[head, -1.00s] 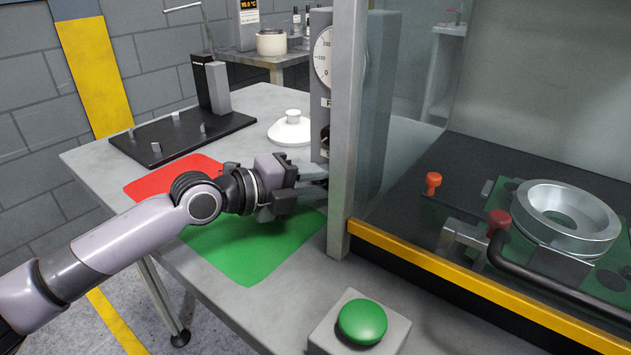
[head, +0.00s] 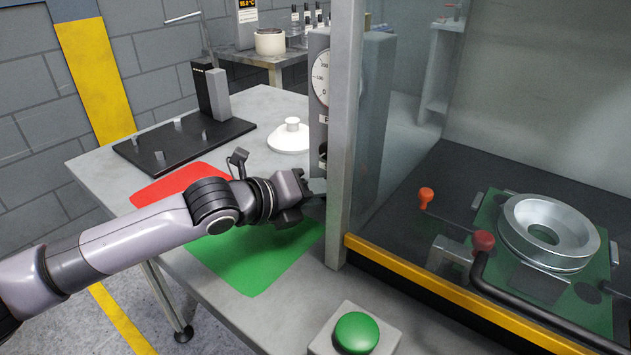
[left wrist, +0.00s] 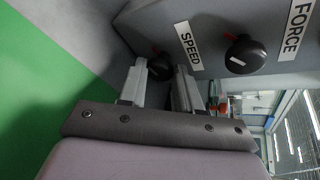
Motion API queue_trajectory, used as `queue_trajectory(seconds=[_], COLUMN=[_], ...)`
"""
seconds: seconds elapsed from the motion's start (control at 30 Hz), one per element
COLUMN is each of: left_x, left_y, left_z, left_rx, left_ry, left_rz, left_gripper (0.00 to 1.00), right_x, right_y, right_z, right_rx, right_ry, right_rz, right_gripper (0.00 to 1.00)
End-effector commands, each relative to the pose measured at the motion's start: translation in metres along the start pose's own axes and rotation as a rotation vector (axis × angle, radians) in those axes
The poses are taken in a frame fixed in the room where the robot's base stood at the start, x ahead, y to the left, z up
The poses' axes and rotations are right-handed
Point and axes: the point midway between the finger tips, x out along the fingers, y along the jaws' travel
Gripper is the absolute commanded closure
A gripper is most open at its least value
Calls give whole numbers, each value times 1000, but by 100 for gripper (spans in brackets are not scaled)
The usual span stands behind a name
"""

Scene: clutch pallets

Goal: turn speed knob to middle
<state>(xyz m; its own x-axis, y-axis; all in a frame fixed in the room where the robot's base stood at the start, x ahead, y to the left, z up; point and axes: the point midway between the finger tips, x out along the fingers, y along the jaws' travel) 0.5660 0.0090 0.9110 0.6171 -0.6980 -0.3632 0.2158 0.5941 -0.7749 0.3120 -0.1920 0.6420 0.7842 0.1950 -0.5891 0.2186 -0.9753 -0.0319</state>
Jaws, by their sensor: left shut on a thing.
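The grey control panel (head: 318,90) shows in the head view beside the glass-fronted cabinet. In the left wrist view, the black speed knob (left wrist: 159,66) sits next to the SPEED label (left wrist: 188,46), partly hidden by my fingers. The black force knob (left wrist: 245,55) with a white pointer mark is next to the FORCE label (left wrist: 297,27). My left gripper (left wrist: 163,84) is shut on the speed knob, a finger on each side. In the head view my left gripper (head: 314,204) is at the panel's lower part, and the speed knob is hidden there. My right gripper is not in view.
The cabinet's grey post (head: 343,130) stands close to the right of my gripper. A green button (head: 357,332) is at the front. Red (head: 165,187) and green mats (head: 250,262) lie under my arm. A white lidded piece (head: 290,138) and a black fixture (head: 180,142) are behind.

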Motion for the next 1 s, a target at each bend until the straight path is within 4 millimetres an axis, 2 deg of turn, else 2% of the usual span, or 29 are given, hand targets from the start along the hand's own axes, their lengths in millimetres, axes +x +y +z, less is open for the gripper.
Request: queue_trajectory(seconds=[0.1,0.3,0.77,0.8,1.0], left_x=[-1,0,0,0,0], left_y=[-2,-1,0,0,0], left_z=[0,0,-2,-2,-1], left_rx=[47,92,102,102,102], left_ry=[-7,-17,-18,-18,-19], left_rz=[22,41,45,45,44], left_gripper=[97,97,97,57,57], right_x=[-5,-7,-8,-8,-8], right_y=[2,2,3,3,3], right_z=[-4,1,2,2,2], right_rx=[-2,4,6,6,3], right_ry=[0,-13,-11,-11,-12], right_rz=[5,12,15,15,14], right_gripper=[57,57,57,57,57])
